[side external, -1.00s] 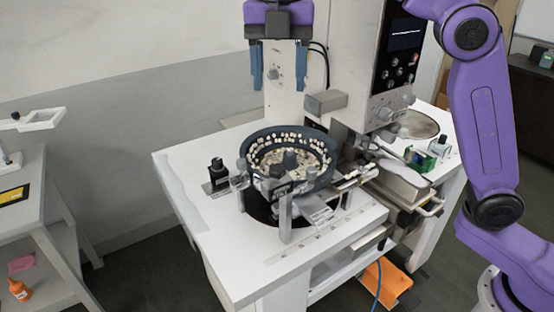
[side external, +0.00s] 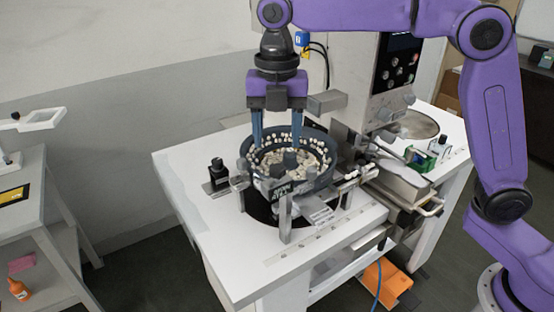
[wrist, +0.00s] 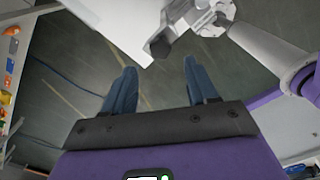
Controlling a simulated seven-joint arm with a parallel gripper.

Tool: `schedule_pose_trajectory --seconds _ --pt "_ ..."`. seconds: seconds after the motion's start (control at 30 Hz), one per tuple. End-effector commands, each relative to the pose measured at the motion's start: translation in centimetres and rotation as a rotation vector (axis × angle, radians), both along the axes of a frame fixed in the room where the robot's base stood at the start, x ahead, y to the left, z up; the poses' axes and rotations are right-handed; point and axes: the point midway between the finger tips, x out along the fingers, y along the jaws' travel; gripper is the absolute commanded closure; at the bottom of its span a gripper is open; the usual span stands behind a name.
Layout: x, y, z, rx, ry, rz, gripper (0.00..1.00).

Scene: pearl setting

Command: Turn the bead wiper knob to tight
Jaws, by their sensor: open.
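A dark round feeder bowl (side external: 326,178) holding many pale beads stands on the white bench. Light lettering on its front wall is too small to read. A grey knob-like part (side external: 242,165) sits at the bowl's left edge, and a black knob (side external: 217,166) on a small base stands on the bench further left. I cannot tell which part is the bead wiper knob, or its setting. My gripper (side external: 277,141) points down over the bowl, its blue fingers apart with nothing between them. In the wrist view my gripper (wrist: 159,67) is open and empty.
A tall white machine column with a control panel (side external: 397,65) stands behind the bowl on the right. A grey block (side external: 326,102) juts out beside my gripper. A green device (side external: 420,158) sits at the right. The bench's left corner is clear.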

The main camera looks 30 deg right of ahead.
Motion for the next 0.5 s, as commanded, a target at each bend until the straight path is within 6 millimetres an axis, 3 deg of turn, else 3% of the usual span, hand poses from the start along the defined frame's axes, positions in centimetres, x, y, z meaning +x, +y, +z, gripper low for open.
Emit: schedule_pose_trajectory --seconds 0.2,0.5 --pt "-0.1 -0.1 -3.8 -0.002 0.003 -0.001 0.42" --pt "0.0 0.0 -6.2 -0.001 0.001 0.000 0.42"
